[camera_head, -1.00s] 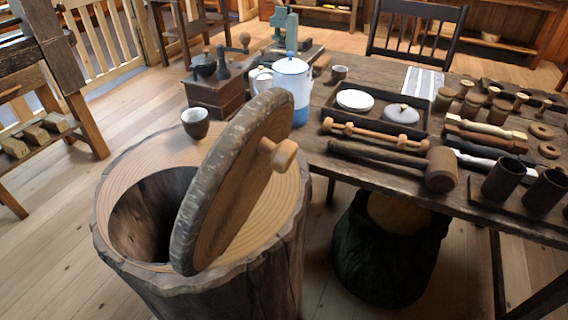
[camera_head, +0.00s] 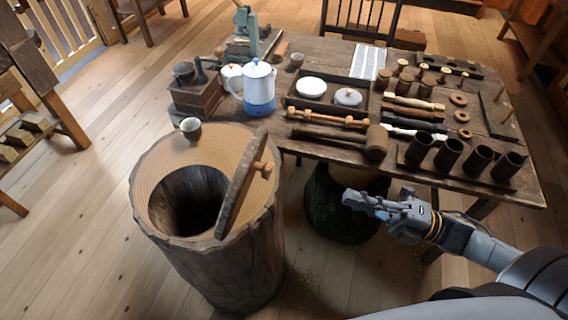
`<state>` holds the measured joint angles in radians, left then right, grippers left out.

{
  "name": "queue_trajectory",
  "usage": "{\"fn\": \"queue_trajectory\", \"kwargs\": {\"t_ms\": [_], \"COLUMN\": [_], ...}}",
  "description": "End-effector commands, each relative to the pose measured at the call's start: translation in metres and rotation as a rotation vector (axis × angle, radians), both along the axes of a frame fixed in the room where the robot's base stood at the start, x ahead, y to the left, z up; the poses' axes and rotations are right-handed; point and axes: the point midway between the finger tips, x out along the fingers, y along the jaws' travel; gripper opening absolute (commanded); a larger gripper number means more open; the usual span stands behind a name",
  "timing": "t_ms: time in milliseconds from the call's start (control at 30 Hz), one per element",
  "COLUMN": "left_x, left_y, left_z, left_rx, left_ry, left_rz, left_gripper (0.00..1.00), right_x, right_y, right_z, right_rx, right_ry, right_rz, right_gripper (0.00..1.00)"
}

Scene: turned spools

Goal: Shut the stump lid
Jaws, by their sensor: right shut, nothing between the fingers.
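The stump (camera_head: 215,270) stands on the floor left of the table, its dark round hollow open at the top. Its round wooden lid (camera_head: 238,188) stands tilted up on the right side of the opening, with a small wooden knob (camera_head: 262,167) on its right face. My right gripper (camera_head: 352,198) is shut and empty, in front of the table and to the right of the stump, well apart from the lid. My left gripper is not in view.
A small cup (camera_head: 190,128) stands on the stump's back rim. The workbench (camera_head: 330,72) holds a blue and white pot (camera_head: 259,88), a mallet (camera_head: 375,141) and dark cups (camera_head: 449,154).

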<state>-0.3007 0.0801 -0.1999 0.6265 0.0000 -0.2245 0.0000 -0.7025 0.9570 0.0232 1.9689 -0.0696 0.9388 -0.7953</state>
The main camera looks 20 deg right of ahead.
Motion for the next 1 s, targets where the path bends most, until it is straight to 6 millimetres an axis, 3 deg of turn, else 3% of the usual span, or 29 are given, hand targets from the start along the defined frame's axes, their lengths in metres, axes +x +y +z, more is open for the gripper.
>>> {"fn": "queue_trajectory", "kwargs": {"t_ms": [167, 700, 1000], "left_x": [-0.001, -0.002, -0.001], "left_y": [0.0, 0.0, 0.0], "left_z": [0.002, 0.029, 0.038], "left_rx": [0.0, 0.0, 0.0], "left_ry": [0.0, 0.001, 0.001], "left_rz": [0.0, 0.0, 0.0], "left_gripper": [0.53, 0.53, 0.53], "right_x": [0.004, 0.054, 0.067], "right_y": [0.012, 0.093, 0.115], "right_z": [0.008, 0.035, 0.038], "right_rx": [0.003, 0.005, 0.003], "right_ry": [-0.017, -0.014, -0.01], "right_rz": [0.015, 0.012, 0.012], "right_gripper": [0.0, 0.0, 0.0]}}
